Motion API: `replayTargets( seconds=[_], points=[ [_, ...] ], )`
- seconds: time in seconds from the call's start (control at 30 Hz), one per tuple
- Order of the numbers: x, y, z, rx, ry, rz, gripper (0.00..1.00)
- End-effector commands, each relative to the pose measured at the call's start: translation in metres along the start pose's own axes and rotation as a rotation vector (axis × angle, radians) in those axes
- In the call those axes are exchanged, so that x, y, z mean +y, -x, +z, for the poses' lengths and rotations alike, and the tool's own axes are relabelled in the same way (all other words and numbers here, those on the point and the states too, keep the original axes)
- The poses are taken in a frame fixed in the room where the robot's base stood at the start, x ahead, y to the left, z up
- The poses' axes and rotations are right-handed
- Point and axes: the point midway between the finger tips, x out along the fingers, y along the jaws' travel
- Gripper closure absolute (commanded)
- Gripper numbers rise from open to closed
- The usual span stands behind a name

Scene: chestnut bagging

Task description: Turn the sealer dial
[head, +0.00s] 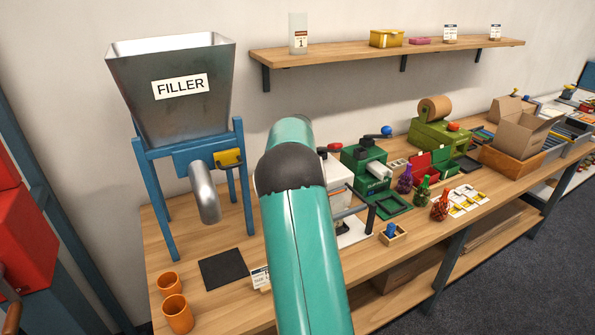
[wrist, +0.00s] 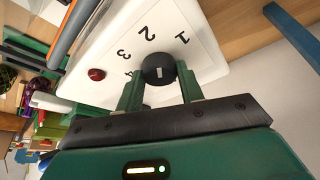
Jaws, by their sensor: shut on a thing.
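In the wrist view the sealer's white panel (wrist: 108,62) bears the printed numbers 1 to 4 around a black dial (wrist: 157,68). A small pale mark shows on the dial's near side; which number it points at is hard to tell. My gripper (wrist: 160,84) is shut on the dial, one green finger at each side. A red button (wrist: 97,74) sits on the panel to the left. In the head view the white sealer (head: 337,172) stands on the bench, partly hidden behind my teal arm, which also hides my gripper and the dial.
The filler hopper (head: 170,95) stands on blue legs at the left, with orange cups (head: 177,313) and a dark mat (head: 223,268) below. A green machine (head: 365,165) and filled net bags (head: 440,206) stand to the right of the sealer. A shelf (head: 350,58) hangs above.

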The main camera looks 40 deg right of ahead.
Motion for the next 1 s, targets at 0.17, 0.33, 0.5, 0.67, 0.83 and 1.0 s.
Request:
replayTargets(
  seconds=[0.17, 0.33, 0.5, 0.67, 0.83, 1.0],
  points=[
    [0.0017, 0.0005, -0.0009, 0.003, 0.086, -0.037, 0.85],
    [0.0017, 0.0005, -0.001, 0.003, 0.136, -0.057, 0.85],
    [0.001, 0.0005, -0.0009, 0.003, 0.157, -0.065, 0.85],
    [0.0008, 0.0005, -0.0009, 0.002, 0.159, -0.066, 0.85],
    [0.0008, 0.0004, -0.0009, 0.002, 0.158, -0.066, 0.85],
    [0.0008, 0.0003, -0.0007, 0.002, 0.158, -0.066, 0.41]
  ],
)
